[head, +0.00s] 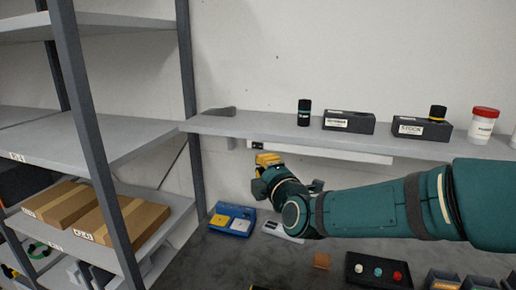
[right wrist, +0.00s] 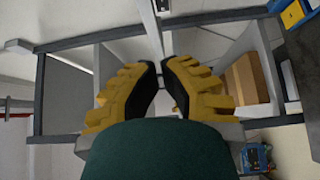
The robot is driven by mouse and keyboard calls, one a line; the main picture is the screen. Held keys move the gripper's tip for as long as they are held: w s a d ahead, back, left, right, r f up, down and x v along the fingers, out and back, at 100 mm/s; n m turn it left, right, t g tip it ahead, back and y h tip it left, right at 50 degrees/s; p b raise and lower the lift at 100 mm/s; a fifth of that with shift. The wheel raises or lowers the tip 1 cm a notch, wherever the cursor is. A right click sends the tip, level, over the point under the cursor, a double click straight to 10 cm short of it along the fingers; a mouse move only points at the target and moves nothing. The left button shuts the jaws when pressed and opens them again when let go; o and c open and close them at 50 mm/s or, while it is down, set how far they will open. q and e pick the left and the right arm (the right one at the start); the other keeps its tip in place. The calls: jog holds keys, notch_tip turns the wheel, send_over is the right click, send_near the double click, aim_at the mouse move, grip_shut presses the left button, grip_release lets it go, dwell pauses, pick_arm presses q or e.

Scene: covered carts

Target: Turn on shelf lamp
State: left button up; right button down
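The shelf lamp is a long white bar (head: 330,152) fixed under the wall shelf, with a small dark detail near its left end. It looks unlit. My right gripper (head: 268,160) is just below the lamp's left end, its yellow fingers beside the bar. I cannot tell whether they touch it. In the right wrist view the fingertips (right wrist: 162,68) are close together with nothing seen between them. A pale strip runs up beyond them. My left gripper is not in view.
The wall shelf (head: 230,124) holds a black cylinder (head: 304,112), dark bins (head: 349,123) and a red-lidded jar (head: 484,124). A rack with cardboard boxes (head: 122,222) stands left. On the dark bench lie a blue tray (head: 239,225) and a black tray (head: 360,281).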

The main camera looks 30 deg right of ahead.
aim_at(258, 144)
jog(key=x, duration=0.3)
jog(key=d+x, duration=0.1)
jog(key=x, duration=0.3)
jog(key=d+x, duration=0.1)
jog(key=x, duration=0.2)
jog(key=shift+w+d, duration=0.1)
jog(key=shift+w, duration=0.05)
jog(key=shift+w+d, duration=0.25)
jog(key=shift+d, duration=0.1)
jog(key=shift+w+d+f+b, duration=0.15)
jog(key=shift+d+b, duration=0.4)
jog(key=shift+b, duration=0.5)
